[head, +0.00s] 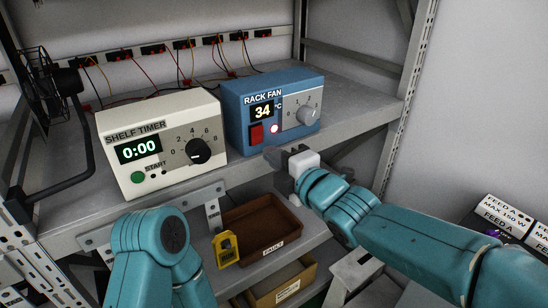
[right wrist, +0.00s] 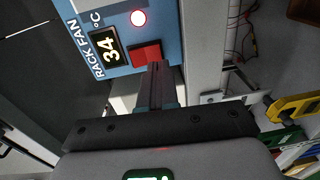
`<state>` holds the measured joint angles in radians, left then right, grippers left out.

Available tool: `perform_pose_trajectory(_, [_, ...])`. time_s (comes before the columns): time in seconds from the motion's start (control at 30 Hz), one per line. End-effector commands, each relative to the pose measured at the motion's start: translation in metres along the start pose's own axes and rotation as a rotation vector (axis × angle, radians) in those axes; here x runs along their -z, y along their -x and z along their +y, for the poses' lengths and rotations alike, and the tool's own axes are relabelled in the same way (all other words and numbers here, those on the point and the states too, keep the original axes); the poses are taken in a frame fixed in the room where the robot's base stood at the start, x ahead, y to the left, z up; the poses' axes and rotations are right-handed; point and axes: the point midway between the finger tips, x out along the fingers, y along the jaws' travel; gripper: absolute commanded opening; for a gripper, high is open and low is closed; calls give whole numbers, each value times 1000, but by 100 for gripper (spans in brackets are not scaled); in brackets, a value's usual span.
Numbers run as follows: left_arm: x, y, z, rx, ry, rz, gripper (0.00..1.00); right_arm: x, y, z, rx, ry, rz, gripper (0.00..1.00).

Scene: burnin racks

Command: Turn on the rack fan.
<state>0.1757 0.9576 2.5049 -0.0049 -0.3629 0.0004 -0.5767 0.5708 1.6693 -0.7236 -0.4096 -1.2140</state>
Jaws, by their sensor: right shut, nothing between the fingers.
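The blue rack fan box (head: 232,112) stands on the upper shelf, right of the shelf timer. Its display (head: 262,110) reads 34 °C. A red switch (head: 256,134) sits below the display, with a lit pinkish-white lamp (head: 274,128) beside it and a grey knob (head: 308,114) to the right. My right gripper (head: 275,155) is shut and empty, in front of and just below the switch. In the right wrist view the shut fingers (right wrist: 157,68) point at the red switch (right wrist: 146,52); I cannot tell whether they touch it. My left gripper is out of view; only its arm shows.
The cream shelf timer (head: 120,125), showing 0:00, stands left of the fan box. A black caged fan (head: 38,75) is at the far left. Below are a brown bin (head: 262,246) and a yellow object (head: 227,248). A rack post (head: 405,90) stands at the right.

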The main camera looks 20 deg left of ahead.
Motion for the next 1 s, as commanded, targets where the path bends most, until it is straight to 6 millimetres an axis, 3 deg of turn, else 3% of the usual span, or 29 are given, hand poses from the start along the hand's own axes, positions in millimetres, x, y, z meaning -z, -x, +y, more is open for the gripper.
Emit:
perform_pose_trajectory(0.1, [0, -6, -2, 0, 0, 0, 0, 0, 3, -3, -1, 1, -1, 0])
perform_pose_trajectory(0.6, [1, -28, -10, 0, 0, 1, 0, 0, 83, -18, -2, 0, -2, 0])
perform_pose_trajectory(1.0, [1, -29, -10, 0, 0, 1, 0, 0, 96, -19, -1, 0, -1, 0])
